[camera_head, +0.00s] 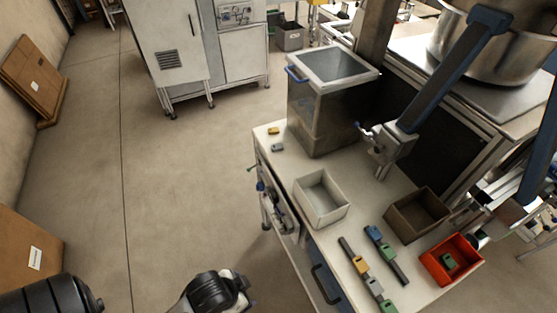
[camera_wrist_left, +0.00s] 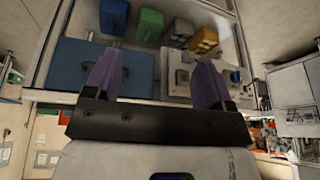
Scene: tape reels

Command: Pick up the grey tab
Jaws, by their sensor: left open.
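A grey tab (camera_head: 374,286) sits on a dark strip (camera_head: 346,246) at the table's front, between a yellow tab (camera_head: 361,265) and a green tab (camera_head: 387,306). A second small grey-blue piece (camera_head: 277,147) lies loose at the table's far left corner beside a yellow piece (camera_head: 274,131). My left gripper (camera_wrist_left: 158,60) is open with nothing between its purple fingers in the left wrist view.
A white box (camera_head: 321,199), a brown box (camera_head: 418,215) and a red tray (camera_head: 451,261) with a green piece stand on the table. Another strip carries a blue tab (camera_head: 373,233) and a green tab (camera_head: 388,252). A tall metal tank (camera_head: 322,110) stands behind. Floor left of the table is clear.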

